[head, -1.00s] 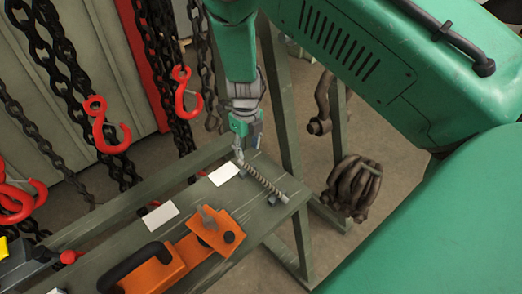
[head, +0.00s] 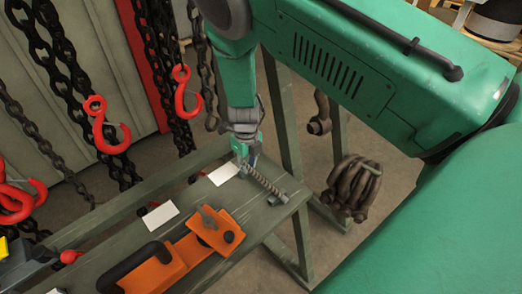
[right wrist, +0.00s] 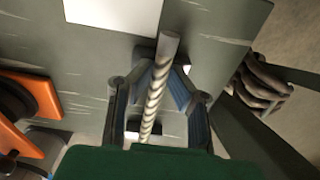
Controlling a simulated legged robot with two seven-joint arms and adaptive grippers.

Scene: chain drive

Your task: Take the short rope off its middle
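The short rope (head: 267,183) is a thin, twisted grey-brown length lying at the right end of the bench. In the right wrist view the rope (right wrist: 155,95) runs lengthwise between my right fingers. My right gripper (head: 245,160) points down at the rope's far part, low over the bench. In the wrist view its blue-padded fingers (right wrist: 162,82) stand close on both sides of the rope. I cannot tell whether they press on it. A grey support (head: 277,198) shows beside the rope's near end. My left gripper is not in view.
The grey-green bench (head: 185,205) carries white cards (head: 160,217) and an orange tool (head: 160,270) left of the rope. Black chains with red hooks (head: 108,128) hang behind at left. A dark brown chain bundle (head: 353,187) hangs right of the bench.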

